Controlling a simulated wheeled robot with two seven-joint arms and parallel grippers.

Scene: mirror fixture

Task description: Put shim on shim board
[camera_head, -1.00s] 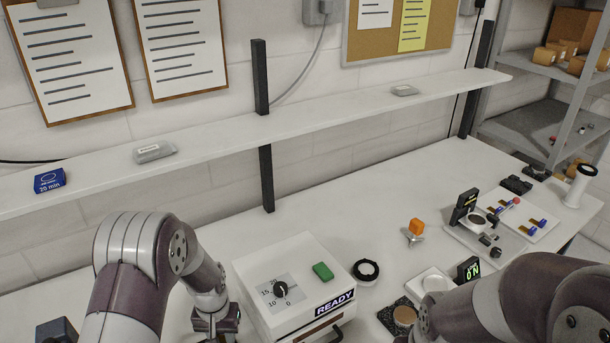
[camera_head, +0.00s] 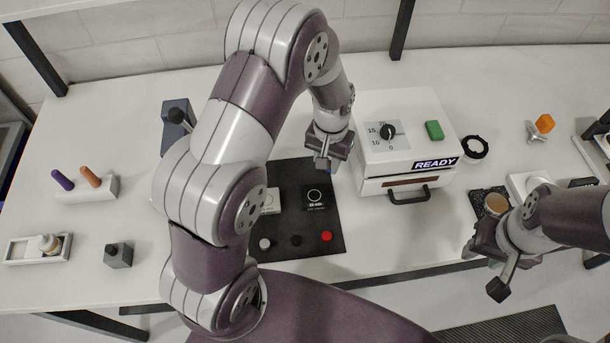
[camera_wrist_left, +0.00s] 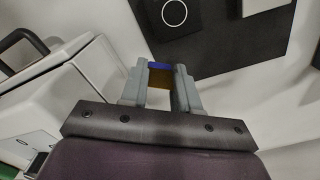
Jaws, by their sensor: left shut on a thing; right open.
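My left gripper (camera_head: 326,162) hangs above the table, left of the white READY box and by the back edge of the black mat. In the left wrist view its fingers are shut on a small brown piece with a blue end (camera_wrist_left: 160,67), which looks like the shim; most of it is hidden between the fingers. My right gripper (camera_head: 484,268) is open and empty at the table's front edge, right of the box. A pale board (camera_head: 592,158) is cut off at the right edge; I cannot tell if it is the shim board.
The READY box (camera_head: 405,180) has a dial, a green block (camera_head: 434,130) and a front handle. The black mat (camera_head: 325,237) carries several small discs and a dark square.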

